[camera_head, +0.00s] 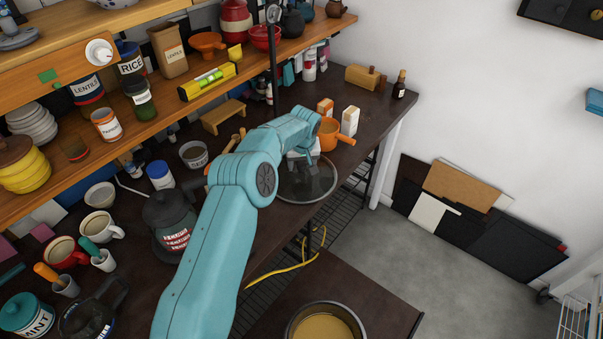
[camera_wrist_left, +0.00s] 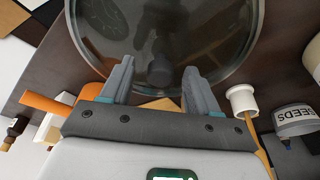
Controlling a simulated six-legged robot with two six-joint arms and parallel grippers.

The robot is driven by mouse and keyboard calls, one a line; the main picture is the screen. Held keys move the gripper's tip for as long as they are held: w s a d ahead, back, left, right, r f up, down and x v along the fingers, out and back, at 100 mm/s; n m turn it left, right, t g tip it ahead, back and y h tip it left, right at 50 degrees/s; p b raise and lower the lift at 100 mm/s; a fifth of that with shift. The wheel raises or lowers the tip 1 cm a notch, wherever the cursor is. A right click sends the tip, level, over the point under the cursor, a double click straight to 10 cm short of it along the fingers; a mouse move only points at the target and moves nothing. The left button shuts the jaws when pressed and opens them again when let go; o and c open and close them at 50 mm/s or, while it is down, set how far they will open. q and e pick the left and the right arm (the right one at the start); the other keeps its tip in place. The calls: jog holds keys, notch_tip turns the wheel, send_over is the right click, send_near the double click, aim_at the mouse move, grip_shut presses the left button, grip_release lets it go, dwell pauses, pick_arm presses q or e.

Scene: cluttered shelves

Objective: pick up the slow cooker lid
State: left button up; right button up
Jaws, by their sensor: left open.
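The slow cooker lid (camera_head: 313,183) is a round glass disc with a dark rim, lying on the dark counter near its front edge. My left gripper (camera_head: 309,158) is over the back part of the lid. My right gripper is not in view.
An orange pan (camera_head: 329,134) and a white-and-orange box (camera_head: 350,121) stand just behind the lid. A pot (camera_head: 326,322) sits on a lower surface in front. Shelves (camera_head: 170,97) overhang the counter's back.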

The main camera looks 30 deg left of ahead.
pick_arm(q)
jog(key=shift+a+f, duration=0.1)
grip_shut()
jog(key=shift+w+r, duration=0.1)
jog(key=shift+r, duration=0.1)
